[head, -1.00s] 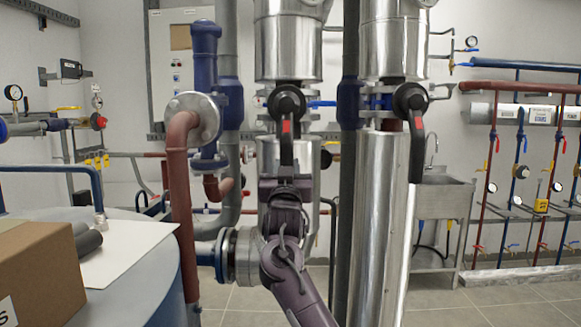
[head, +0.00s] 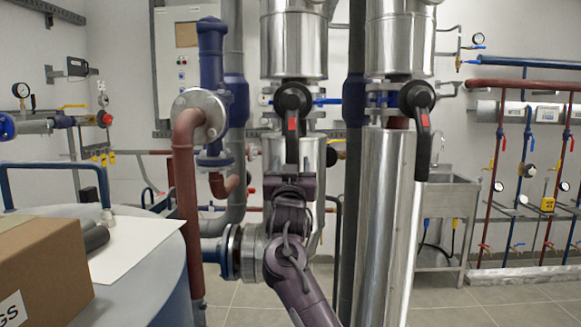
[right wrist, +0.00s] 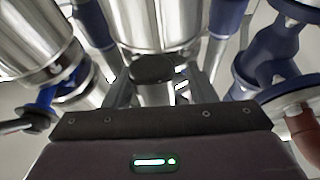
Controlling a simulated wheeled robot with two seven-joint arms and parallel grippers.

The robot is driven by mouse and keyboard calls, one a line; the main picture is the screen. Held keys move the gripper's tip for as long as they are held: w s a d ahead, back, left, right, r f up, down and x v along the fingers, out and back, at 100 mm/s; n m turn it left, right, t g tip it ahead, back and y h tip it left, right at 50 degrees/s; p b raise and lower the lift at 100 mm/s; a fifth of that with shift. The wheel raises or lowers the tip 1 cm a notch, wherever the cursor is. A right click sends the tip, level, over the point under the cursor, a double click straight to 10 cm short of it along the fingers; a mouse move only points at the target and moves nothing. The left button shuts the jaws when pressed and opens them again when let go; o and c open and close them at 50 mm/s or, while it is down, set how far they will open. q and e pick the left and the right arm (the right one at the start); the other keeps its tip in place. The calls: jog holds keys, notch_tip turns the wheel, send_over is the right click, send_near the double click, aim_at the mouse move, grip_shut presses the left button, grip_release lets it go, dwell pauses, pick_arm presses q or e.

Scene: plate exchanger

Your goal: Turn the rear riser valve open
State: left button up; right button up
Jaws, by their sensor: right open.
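Two shiny metal risers each carry a valve with a black handle bearing a red mark. The left valve handle (head: 292,128) and the right valve handle (head: 422,122) both hang down. I cannot tell for sure which is the rear one. My right gripper (head: 291,180) is upright, just below the left handle. In the right wrist view its two fingers (right wrist: 155,92) stand apart, with a dark rounded end, likely of that handle, between or just beyond them. Contact cannot be made out. My left gripper is not in view.
A red-brown pipe (head: 186,200) with a flange stands close left of my right arm. A cardboard box (head: 42,272) lies on a grey rounded surface at left. A sink (head: 447,190) and a manifold of pipes are at right. Open floor shows between.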

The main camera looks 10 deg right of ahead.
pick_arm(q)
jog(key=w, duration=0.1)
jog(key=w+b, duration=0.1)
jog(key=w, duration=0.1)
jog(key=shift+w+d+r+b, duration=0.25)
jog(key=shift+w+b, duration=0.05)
pick_arm(e)
jog(key=v, duration=0.7)
jog(key=shift+s+f, duration=0.15)
jog(key=shift+s, duration=0.1)
jog(key=shift+a, duration=0.15)
